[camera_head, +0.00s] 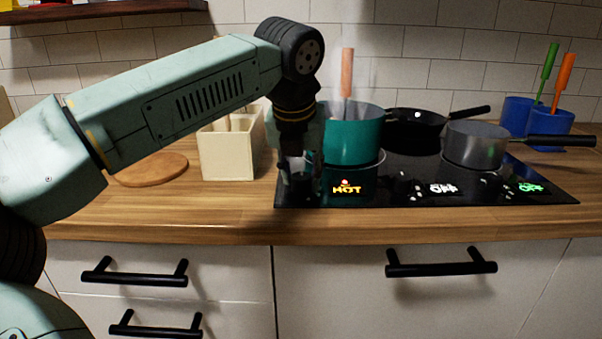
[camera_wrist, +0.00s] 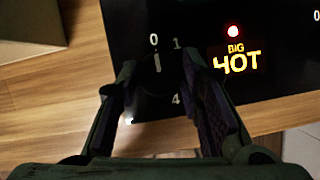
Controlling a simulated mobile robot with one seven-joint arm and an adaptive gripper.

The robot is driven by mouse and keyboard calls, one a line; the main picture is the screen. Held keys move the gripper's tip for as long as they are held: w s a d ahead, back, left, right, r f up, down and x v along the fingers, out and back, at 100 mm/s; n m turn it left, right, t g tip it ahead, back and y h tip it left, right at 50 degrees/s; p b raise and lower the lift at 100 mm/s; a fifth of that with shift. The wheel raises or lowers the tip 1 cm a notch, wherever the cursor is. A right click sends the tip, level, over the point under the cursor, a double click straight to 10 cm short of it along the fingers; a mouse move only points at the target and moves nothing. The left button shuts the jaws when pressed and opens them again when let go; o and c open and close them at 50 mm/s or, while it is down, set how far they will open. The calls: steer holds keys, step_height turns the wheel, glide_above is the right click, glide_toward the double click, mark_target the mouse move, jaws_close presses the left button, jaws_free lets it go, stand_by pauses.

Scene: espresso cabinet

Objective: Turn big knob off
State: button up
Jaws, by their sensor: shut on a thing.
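The big knob (camera_wrist: 158,78) is a dark round knob at the left end of the black cooktop (camera_wrist: 270,105). Its pale pointer line is nearly upright and points close to the printed 0; a 1 and a 4 also show around it. My gripper (camera_wrist: 160,66) is shut on the knob, one finger on each side. In the camera_head view my gripper (camera_head: 300,190) reaches down at the cooktop's front left corner and hides the knob. The display (camera_wrist: 236,60) beside it reads "BIG HOT" with a red light lit.
A steaming teal pot (camera_head: 352,138) stands just behind my gripper. A dark frying pan (camera_head: 415,138) and a grey saucepan (camera_head: 474,147) stand farther right; the displays there read OFF. A cream box (camera_head: 227,155) and round wooden board (camera_head: 152,170) are left of the cooktop.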

steer(key=o, duration=1.2)
steer(key=shift+c, duration=0.2)
steer(key=shift+r, duration=0.15)
steer(key=v, duration=1.1)
steer(key=shift+s+r, duration=0.15)
steer(key=shift+r, duration=0.25)
